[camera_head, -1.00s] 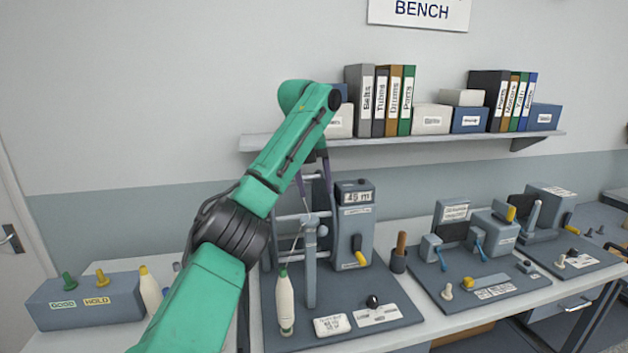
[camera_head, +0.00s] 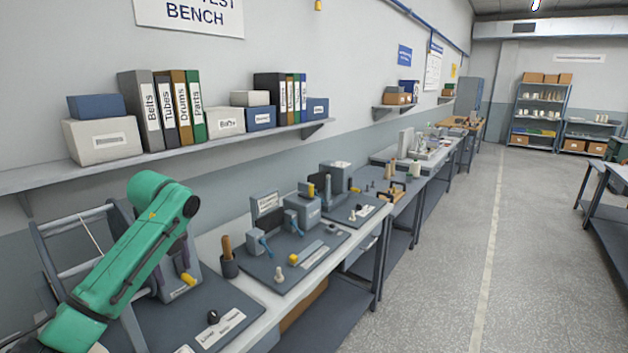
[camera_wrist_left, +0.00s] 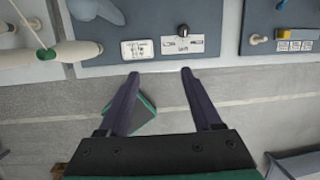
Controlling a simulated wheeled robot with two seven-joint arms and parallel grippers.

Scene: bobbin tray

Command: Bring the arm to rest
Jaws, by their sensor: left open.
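My left arm's green links cross the lower left of the head view. My left gripper (camera_head: 172,264) is mostly hidden behind them there, with only bits of its dark fingers showing. In the left wrist view the left gripper (camera_wrist_left: 160,73) is open, with two dark purple fingers apart and nothing between them. Its fingertips appear by the front edge of a dark bench board with a black knob (camera_wrist_left: 183,31) and white labels. My right gripper is in neither view.
A winding rig with a grey frame (camera_head: 82,222) stands close to the left arm. A shelf (camera_head: 35,178) with binders and boxes runs above it. In the left wrist view a cream bobbin (camera_wrist_left: 75,51) lies at the upper left. Open floor (camera_head: 450,250) lies right of the benches.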

